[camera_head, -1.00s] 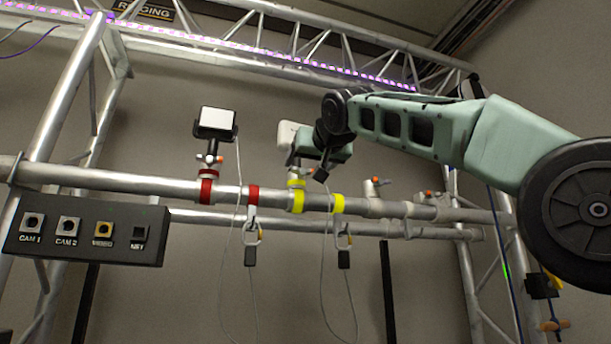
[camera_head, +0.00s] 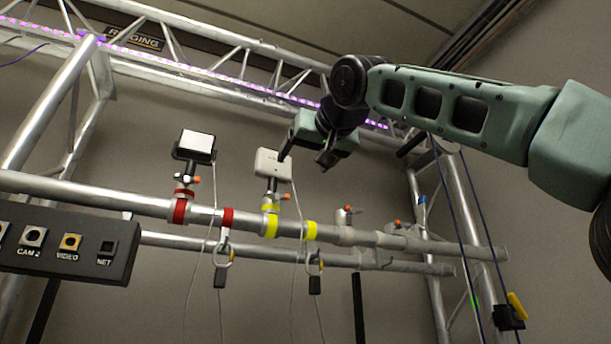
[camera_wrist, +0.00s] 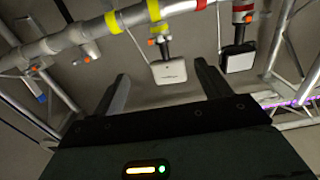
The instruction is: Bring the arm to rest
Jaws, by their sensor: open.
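My gripper (camera_head: 305,163) is raised in front of the truss in the head view, to the right of the white box device (camera_head: 272,164) and close to it in the picture. In the wrist view my gripper (camera_wrist: 160,88) has its two fingers wide apart with nothing between them. The white box device (camera_wrist: 169,72) shows beyond the fingertips, apart from them, on its clamp with a yellow band. My arm reaches in from the right side of the head view, bent at the elbow.
A dark box with a white face (camera_head: 196,145) stands on the pipe (camera_head: 345,236) by red bands. A socket panel (camera_head: 68,246) is at the lower left. Carabiners with thin cables hang below the pipe. Blue cables (camera_head: 462,230) run down at the right.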

